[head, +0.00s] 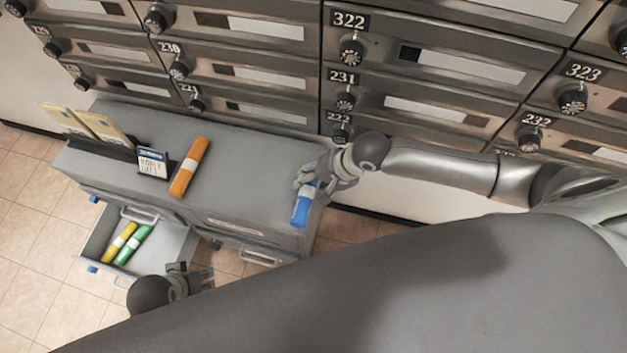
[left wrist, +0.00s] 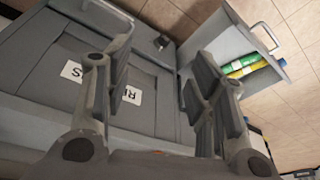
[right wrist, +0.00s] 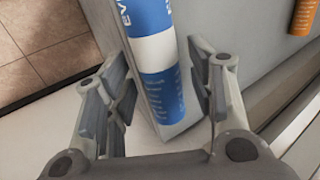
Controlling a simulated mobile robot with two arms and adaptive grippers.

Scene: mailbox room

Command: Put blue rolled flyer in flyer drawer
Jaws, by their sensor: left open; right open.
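The blue rolled flyer (head: 301,207) lies on the right end of the grey cabinet top. My right gripper (head: 312,181) is at its far end, open. In the right wrist view the blue flyer (right wrist: 158,75), with a white band, runs between the open fingers of my right gripper (right wrist: 160,100), with gaps visible on both sides. The open drawer (head: 160,262) at the cabinet's left holds a yellow flyer (head: 119,241) and a green flyer (head: 132,245). My left gripper (head: 190,278) is open and empty beside the drawer's right side. The drawer also shows in the left wrist view (left wrist: 242,37).
An orange rolled flyer (head: 190,167) lies mid-cabinet top. A black holder (head: 100,152) with envelopes and a small calendar sign (head: 153,163) stand at the left end. Mailboxes (head: 440,105) rise behind. The cabinet top between the orange and blue flyers is clear.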

